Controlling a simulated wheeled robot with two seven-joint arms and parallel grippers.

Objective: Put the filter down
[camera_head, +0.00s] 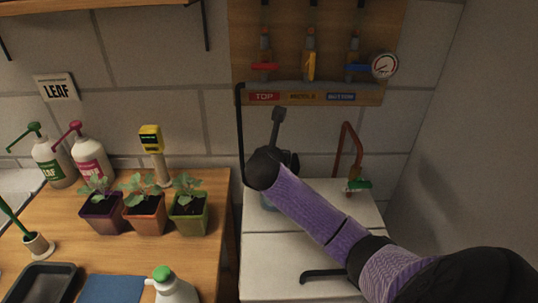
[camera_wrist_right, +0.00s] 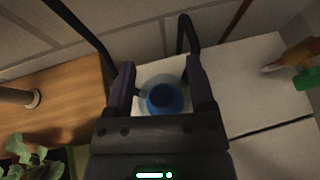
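A round blue piece in a clear rim, which looks like the filter (camera_wrist_right: 165,98), shows between the two fingers of my right gripper (camera_wrist_right: 160,72) in the right wrist view. The fingers are apart, one on each side, close to the clear rim. I cannot tell whether they touch it. In the head view my right arm comes in from the right, and the dark right gripper (camera_head: 280,158) is over the back of the white cabinet top. Only a bluish bit of the filter (camera_head: 267,204) shows under the arm. Whether it rests on the top is hidden. My left gripper is out of view.
A red-brown pipe (camera_head: 349,150) with a green-handled tap rises right of the gripper. A black pipe (camera_head: 241,135) runs up on the left. A valve board (camera_head: 320,99) hangs above. The wooden bench (camera_head: 208,250) at left holds potted seedlings, bottles and a tray (camera_head: 48,282).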

